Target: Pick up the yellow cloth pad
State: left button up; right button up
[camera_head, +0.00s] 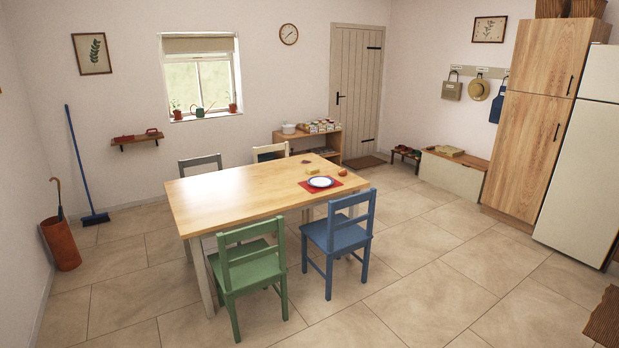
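A small yellowish block-like item (313,169) lies on the wooden table (230,192), behind a white plate (320,182) on a red mat. A flat yellow-tan pad-like thing (449,151) lies on top of the low bench (452,174) at the right, by the tall wooden cupboard. Both are too small to tell for sure which is cloth. Neither of my grippers is in view.
A green chair (248,265) and a blue chair (340,233) stand at the table's near side. Low shelves (308,140) stand behind it. A wooden cupboard (540,110) and white fridge (585,160) stand at the right. The tiled floor between table and bench is clear.

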aim_at(313, 170)
jog(key=i, duration=5)
jog(key=i+u, duration=0.1)
jog(key=i, duration=0.45)
jog(key=i+l+u, duration=0.1)
jog(key=i, duration=0.4)
jog(key=i+l+u, duration=0.1)
jog(key=i, duration=0.45)
jog(key=i+l+u, duration=0.1)
jog(key=i, duration=0.4)
jog(key=l, duration=0.1)
